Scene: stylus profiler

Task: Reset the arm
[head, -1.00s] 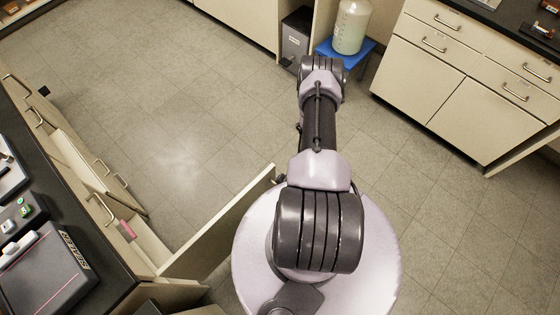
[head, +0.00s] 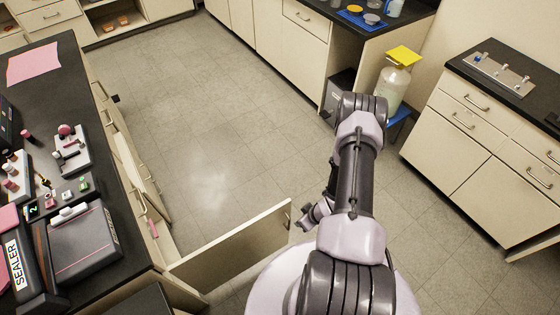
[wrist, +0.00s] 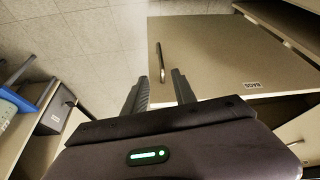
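My gripper (wrist: 160,82) shows in the wrist view with its two dark fingers apart and nothing between them. Beyond the fingers is an open pale cabinet door (wrist: 215,55) with a metal handle and an upside-down label that seems to read BAGS. The fingers overlap the door's edge in the picture; I see no clear contact. In the head view my arm (head: 350,185) is folded in the middle right, and part of the wrist end shows at its left, above the right end of the open door (head: 235,245).
A black-topped counter (head: 60,95) with a sealer (head: 85,245) and small items runs along the left. An open drawer (head: 150,245) holds a pink item. Beyond the arm stand a carboy (head: 393,88) and a grey bin (head: 340,88). The floor (head: 205,130) in the middle is clear.

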